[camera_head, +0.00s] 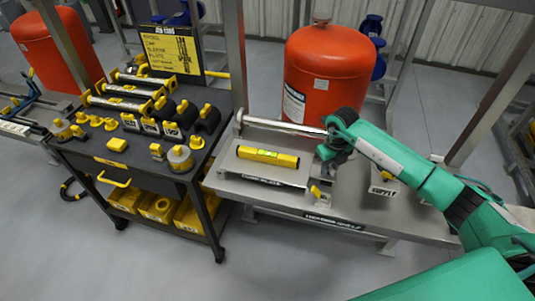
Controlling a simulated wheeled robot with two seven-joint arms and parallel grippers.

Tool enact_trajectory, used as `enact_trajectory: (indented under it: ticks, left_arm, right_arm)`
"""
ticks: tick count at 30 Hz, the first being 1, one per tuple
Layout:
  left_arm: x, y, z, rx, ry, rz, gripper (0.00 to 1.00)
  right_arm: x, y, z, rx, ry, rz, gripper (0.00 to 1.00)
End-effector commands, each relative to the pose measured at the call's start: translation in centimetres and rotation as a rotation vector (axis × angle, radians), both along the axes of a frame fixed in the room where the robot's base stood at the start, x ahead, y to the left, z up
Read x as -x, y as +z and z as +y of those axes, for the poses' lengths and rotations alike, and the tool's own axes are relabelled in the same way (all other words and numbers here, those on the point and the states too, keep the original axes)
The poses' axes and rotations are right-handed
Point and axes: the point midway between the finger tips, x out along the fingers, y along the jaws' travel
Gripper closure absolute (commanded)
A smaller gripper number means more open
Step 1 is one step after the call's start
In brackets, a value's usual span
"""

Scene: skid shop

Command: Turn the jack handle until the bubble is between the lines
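A yellow spirit level (268,156) with a green vial lies on a raised grey plate of the metal skid (235,190). The bubble and lines are too small to read. My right gripper (326,156) is at the right end of that plate, just right of the level and apart from it. It points down and is dark and small, so its fingers cannot be made out. A small yellow part (316,191) shows just below the gripper; I cannot tell whether it is the jack handle. No handle shows clearly. My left gripper is out of view.
A red tank (324,75) stands behind the skid. A dark tool cart (135,170) with yellow-and-black parts stands at left, close to the skid. A metal upright (494,105) rises at right. Grey floor is clear in front.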

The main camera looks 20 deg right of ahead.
Motion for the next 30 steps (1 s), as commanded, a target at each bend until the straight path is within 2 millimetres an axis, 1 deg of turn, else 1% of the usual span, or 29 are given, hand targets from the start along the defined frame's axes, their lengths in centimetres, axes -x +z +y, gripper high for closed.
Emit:
enact_trajectory:
  ticks: [5,9,10,17,24,30]
  left_arm:
    - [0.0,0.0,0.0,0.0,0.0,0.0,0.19]
    - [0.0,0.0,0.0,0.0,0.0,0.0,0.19]
    - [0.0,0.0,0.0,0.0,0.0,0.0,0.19]
    - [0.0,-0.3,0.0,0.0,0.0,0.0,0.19]
    - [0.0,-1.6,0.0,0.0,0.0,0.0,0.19]
    - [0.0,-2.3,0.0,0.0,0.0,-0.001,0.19]
  right_arm:
    - [0.0,0.0,0.0,0.0,0.0,0.0,0.7]
    - [0.0,0.0,0.0,0.0,0.0,0.0,0.97]
    - [0.0,0.0,0.0,0.0,0.0,0.0,1.0]
    - [0.0,-0.1,0.0,0.001,0.023,-0.001,1.0]
    - [-0.1,-0.2,-0.1,0.002,0.175,-0.002,1.0]
    - [-0.1,0.0,-0.1,0.001,0.281,-0.001,1.0]
